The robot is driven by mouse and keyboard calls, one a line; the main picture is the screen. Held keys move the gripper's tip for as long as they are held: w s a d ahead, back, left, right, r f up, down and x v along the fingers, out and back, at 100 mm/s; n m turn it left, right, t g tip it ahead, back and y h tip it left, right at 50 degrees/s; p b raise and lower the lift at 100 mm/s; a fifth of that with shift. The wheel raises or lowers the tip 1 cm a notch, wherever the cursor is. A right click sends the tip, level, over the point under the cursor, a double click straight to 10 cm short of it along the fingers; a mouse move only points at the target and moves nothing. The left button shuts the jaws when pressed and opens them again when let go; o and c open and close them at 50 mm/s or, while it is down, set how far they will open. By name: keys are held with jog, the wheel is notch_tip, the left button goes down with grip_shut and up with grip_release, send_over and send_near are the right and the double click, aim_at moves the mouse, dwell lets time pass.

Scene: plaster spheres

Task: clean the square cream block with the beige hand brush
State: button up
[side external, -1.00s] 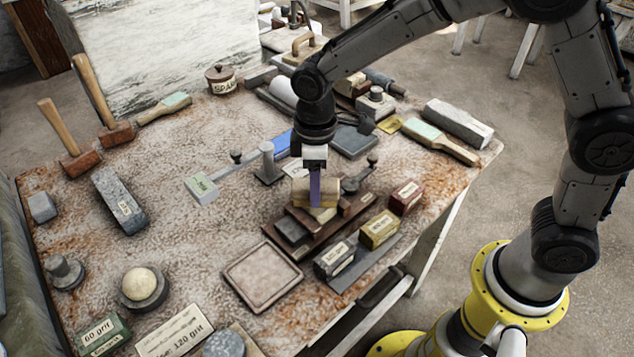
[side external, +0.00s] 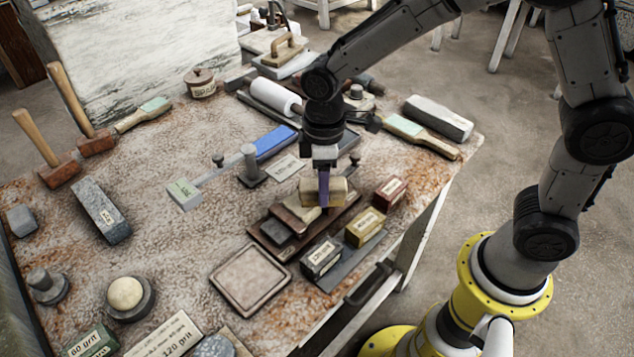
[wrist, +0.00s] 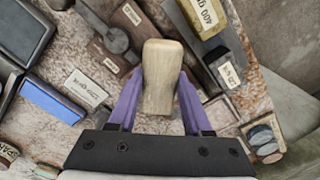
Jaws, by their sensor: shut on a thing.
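My gripper (side external: 324,192) is shut on the beige hand brush (side external: 308,191), its purple fingers on either side of it. In the wrist view the brush (wrist: 161,72) is a pale wooden block between the fingers. The gripper points down and holds the brush over the dark wooden tray (side external: 343,218). The square cream block (side external: 314,212) shows only as a small part under the brush; the rest is hidden. I cannot tell whether brush and block touch. In the wrist view the brush hides the block.
A brown block (side external: 292,217) and a grey block (side external: 275,232) share the tray. A square plate (side external: 250,279) lies front left.

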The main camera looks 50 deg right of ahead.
jog(key=shift+w+a, duration=1.55)
jog(key=shift+s+d, duration=1.55)
jog(key=shift+f, duration=0.1)
jog(key=shift+w+a+r, duration=0.75)
jog(key=shift+w+a, duration=0.05)
jog(key=shift+f, duration=0.7)
jog(key=shift+w+a, duration=0.1)
